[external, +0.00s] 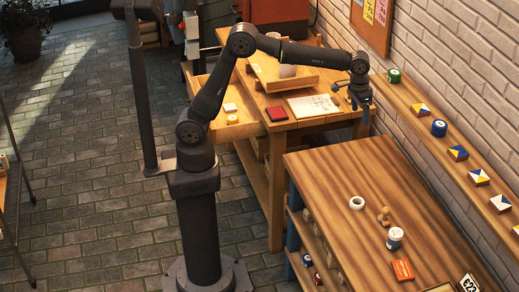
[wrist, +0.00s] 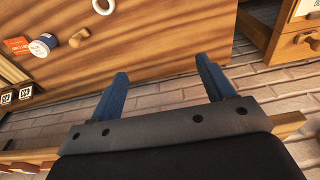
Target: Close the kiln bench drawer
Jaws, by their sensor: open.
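The kiln bench (external: 318,122) is the wooden bench at the back in the external view. Its drawer (external: 243,130) appears to stick out open on the left side, with small white and yellow items inside. My gripper (external: 361,103) hangs over the gap between the bench's right end and the shelf wall, well apart from the drawer. In the wrist view my gripper (wrist: 168,84) has its two blue fingers spread, with nothing between them. A wooden front with a knob (wrist: 296,44) shows there at upper right; I cannot tell whether it is this drawer.
A nearer worktable (external: 335,178) holds a white ring (external: 357,203), a jar (external: 395,238) and an orange card (external: 402,270). A wall shelf (external: 409,94) runs along the right.

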